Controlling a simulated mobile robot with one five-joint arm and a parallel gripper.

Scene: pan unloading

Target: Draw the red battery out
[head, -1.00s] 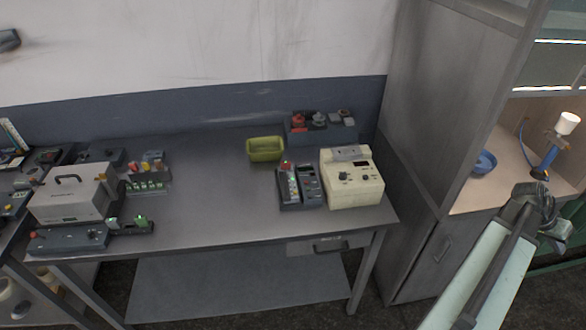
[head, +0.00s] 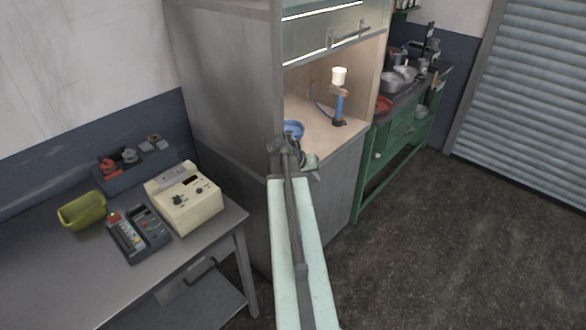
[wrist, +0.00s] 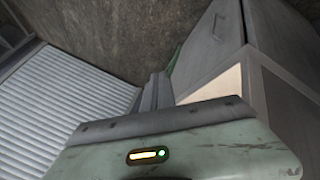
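A dark charger-like unit (head: 138,234) lies on the grey bench in the head view, with rows of small coloured parts. A small red piece (head: 113,217) sits at its upper left end; I cannot tell for sure that it is the red battery. My gripper (head: 300,155) is up in front of the wooden-floored cabinet, well to the right of the unit and apart from it. In the wrist view its two grey fingers (wrist: 156,92) lie close together with nothing seen between them. The bench is outside the wrist view.
A cream instrument box (head: 184,200) stands right of the unit. A yellow-green bin (head: 82,211) is to its left. A blue-grey holder (head: 133,168) with red and grey knobs stands behind. The cabinet (head: 235,85) rises beside the bench. Open floor (head: 430,250) lies to the right.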

